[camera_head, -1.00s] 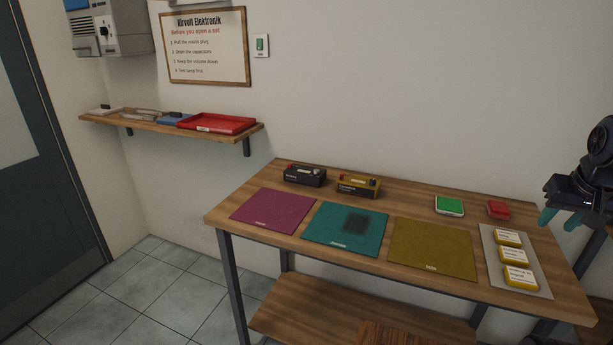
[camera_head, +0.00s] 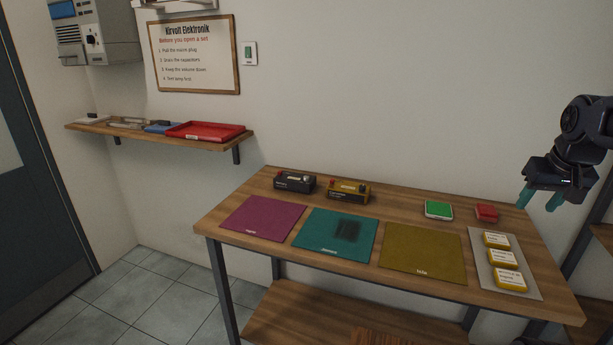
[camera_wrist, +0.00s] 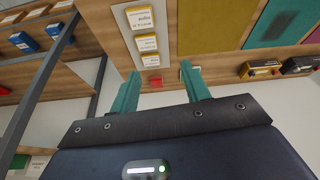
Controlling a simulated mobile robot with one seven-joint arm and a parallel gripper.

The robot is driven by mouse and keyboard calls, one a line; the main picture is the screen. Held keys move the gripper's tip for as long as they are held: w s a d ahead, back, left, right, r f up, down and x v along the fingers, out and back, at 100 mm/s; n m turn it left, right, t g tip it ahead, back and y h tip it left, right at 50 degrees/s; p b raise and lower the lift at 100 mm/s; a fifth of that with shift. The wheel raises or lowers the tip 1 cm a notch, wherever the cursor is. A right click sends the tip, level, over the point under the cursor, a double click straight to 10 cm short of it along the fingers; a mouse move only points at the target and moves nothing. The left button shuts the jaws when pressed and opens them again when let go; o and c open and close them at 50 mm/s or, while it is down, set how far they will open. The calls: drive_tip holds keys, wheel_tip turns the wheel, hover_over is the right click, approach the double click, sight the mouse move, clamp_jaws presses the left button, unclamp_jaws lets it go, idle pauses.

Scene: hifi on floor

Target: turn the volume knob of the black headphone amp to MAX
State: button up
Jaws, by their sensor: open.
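The black headphone amp (camera_head: 294,182) stands at the back left of the wooden table, with a red part on its top left. Its knob is too small to read. A similar amber-yellow unit (camera_head: 348,191) stands just right of it. In the wrist view the black unit (camera_wrist: 298,65) shows at the right edge, beside the yellow one (camera_wrist: 260,70). My gripper (camera_head: 540,200) has teal fingers, is open and empty, and hangs above the table's right end, far right of the amp. Its fingers also show in the wrist view (camera_wrist: 163,88).
Magenta (camera_head: 262,218), teal (camera_head: 336,235) and olive (camera_head: 422,253) mats lie along the table's front. A green-topped box (camera_head: 438,210), a red block (camera_head: 486,213) and several yellow labelled boxes (camera_head: 502,257) are at right. A wall shelf (camera_head: 170,134) holds trays.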

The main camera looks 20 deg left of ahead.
drive_tip(key=w+a+r+n+g, duration=0.1)
drive_tip(key=w+a+r+n, duration=0.35)
drive_tip(key=w+a, duration=0.65)
drive_tip(key=w+a+r+n+g, duration=0.1)
drive_tip(key=w+a+r+n, duration=0.5)
drive_tip(key=w, duration=0.8)
drive_tip(key=w+a+f+n+g, duration=0.1)
drive_tip(key=w+a+f+n, duration=0.1)
drive_tip(key=w+a, duration=0.55)
drive_tip(key=w+a+f+n, duration=0.15)
drive_tip(key=w+a, duration=0.25)
drive_tip(key=a, duration=0.7)
drive_tip(key=n+g, duration=0.1)
drive_tip(key=n, duration=0.7)
hover_over(306, 177)
wheel_tip(306, 177, down, 19)
drive_tip(key=f, duration=1.1)
drive_tip(key=shift+w, duration=0.25)
drive_tip(key=shift+r, duration=0.1)
drive_tip(key=shift+c, duration=0.2)
drive_tip(key=c, duration=1)
